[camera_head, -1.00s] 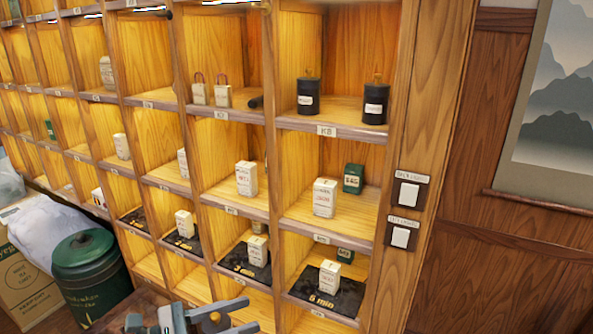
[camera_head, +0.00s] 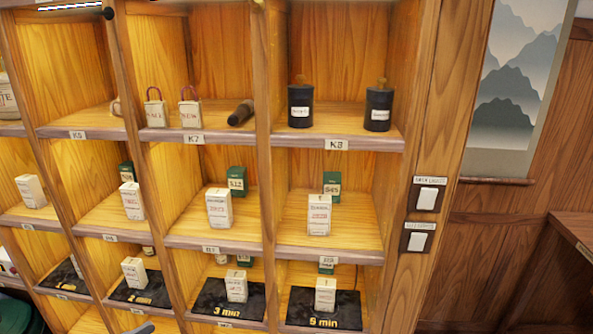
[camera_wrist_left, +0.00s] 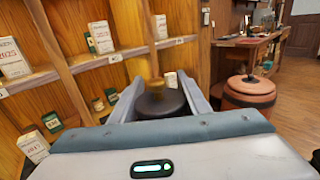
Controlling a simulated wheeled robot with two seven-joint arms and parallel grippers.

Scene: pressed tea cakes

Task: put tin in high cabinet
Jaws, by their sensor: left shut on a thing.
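In the left wrist view my left gripper (camera_wrist_left: 160,88) is shut on a dark round tin (camera_wrist_left: 158,104) with a small brass-coloured knob on its lid. The tin's lower body is hidden by the gripper. In the head view only a grey sliver, likely of my left gripper, shows at the bottom edge, and the held tin is not visible there. The wooden cabinet has a high compartment labelled K8 (camera_head: 336,145). In it stand two upright black tins with knobs, a left one (camera_head: 300,105) and a right one (camera_head: 377,109). My right gripper is not in view.
The K7 compartment (camera_head: 194,138) holds two tagged packets and a dark cylinder (camera_head: 241,113) lying down. White boxes and green tins stand on lower shelves. Light switches (camera_head: 424,199) are on the right post. A reddish-brown lidded barrel (camera_wrist_left: 249,92) stands right of the cabinet.

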